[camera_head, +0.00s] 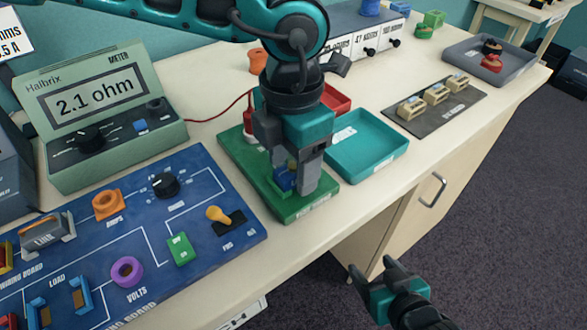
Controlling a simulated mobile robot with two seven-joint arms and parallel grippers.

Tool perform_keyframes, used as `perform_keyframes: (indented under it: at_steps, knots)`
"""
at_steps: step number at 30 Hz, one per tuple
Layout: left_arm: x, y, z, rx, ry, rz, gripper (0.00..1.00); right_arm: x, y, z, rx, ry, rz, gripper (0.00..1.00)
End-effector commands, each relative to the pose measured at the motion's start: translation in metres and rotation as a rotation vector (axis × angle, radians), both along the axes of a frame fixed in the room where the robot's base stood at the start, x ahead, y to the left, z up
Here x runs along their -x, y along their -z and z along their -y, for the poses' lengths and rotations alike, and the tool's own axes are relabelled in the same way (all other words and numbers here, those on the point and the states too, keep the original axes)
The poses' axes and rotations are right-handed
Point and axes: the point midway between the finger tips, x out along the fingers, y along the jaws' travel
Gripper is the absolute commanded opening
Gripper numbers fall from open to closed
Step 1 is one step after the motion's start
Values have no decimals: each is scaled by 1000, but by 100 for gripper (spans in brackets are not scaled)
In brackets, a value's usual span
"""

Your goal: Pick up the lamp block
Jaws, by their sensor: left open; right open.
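A small blue block with a yellowish part on top, which looks like the lamp block (286,180), sits on the green board (247,170) in the middle of the head view. It is partly hidden by my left gripper (291,184). That gripper points down from above, its fingers open around the block; I cannot tell whether they touch it. My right gripper (371,267) is open and empty, low in front of the bench, apart from everything.
A blue circuit board (215,190) and a green meter (100,160) reading 2.1 ohm lie left. A teal tray (366,148) stands close right of the green board. Further right are a dark mat (455,115) with several beige blocks and a grey tray (510,70).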

Motion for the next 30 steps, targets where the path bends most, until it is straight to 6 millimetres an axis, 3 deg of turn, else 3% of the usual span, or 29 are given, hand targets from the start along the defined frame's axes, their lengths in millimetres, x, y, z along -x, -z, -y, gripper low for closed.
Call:
perform_keyframes:
  at_steps: [6,24,30]
  knots:
    - [0,0,0,1,0,1,60,0,-1,-1,-4,3,0,67]
    - [0,0,0,1,0,1,2,5,3,0,0,2,-12,67]
    - [0,-1,0,1,-1,1,0,6,4,2,6,-2,-13,67]
